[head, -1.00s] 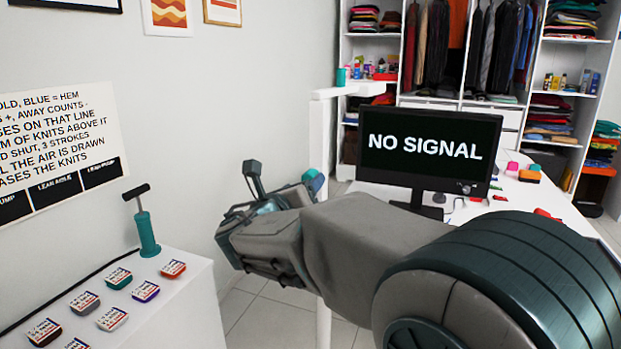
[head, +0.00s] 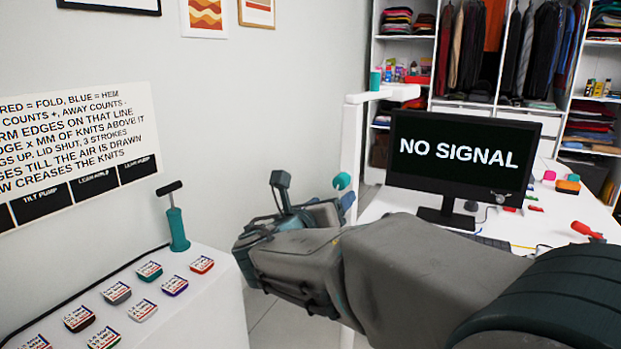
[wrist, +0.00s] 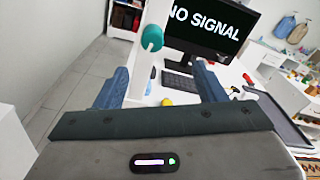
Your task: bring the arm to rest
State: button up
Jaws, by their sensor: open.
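My gripper (head: 335,205) is at the middle of the head view, at the end of my grey arm, which reaches in from the lower right. In the wrist view my gripper (wrist: 160,82) has its two blue-grey fingers wide apart with nothing held between them. A teal rounded knob (wrist: 152,38) and a white post show beyond the fingers. The knob also shows just past the gripper in the head view (head: 342,181). I cannot tell how far the fingers are from it. Part of the gripper is hidden behind my wrist.
A monitor (head: 458,155) reading "NO SIGNAL" stands on a white desk (head: 560,225) right of the gripper. A white post (head: 352,140) rises behind it. At left, a white cabinet (head: 215,300) bears a teal pump (head: 176,225) and several small labelled blocks. Open wardrobe shelves stand behind.

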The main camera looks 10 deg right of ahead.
jog(key=s+d+f+m+g+y+p, duration=0.1)
jog(key=s+d+f+m+g+p, duration=0.1)
jog(key=s+d+f+m+g, duration=0.4)
jog(key=s+d+f+m+g+y+p, duration=0.1)
jog(key=s+d+f+m+g+y, duration=0.2)
jog(key=s+m, duration=0.65)
jog(key=s+a+f+m+g+y+p, duration=0.2)
jog(key=s+a+f+m+y, duration=0.3)
jog(key=m, duration=1.2)
jog(key=s+a+y, duration=0.1)
jog(key=s+a, duration=0.1)
jog(key=shift+s+a+f+y+p, duration=0.15)
jog(key=shift+s+a+y+p, duration=0.1)
jog(key=shift+s+y+p, duration=0.15)
jog(key=shift+m, duration=0.25)
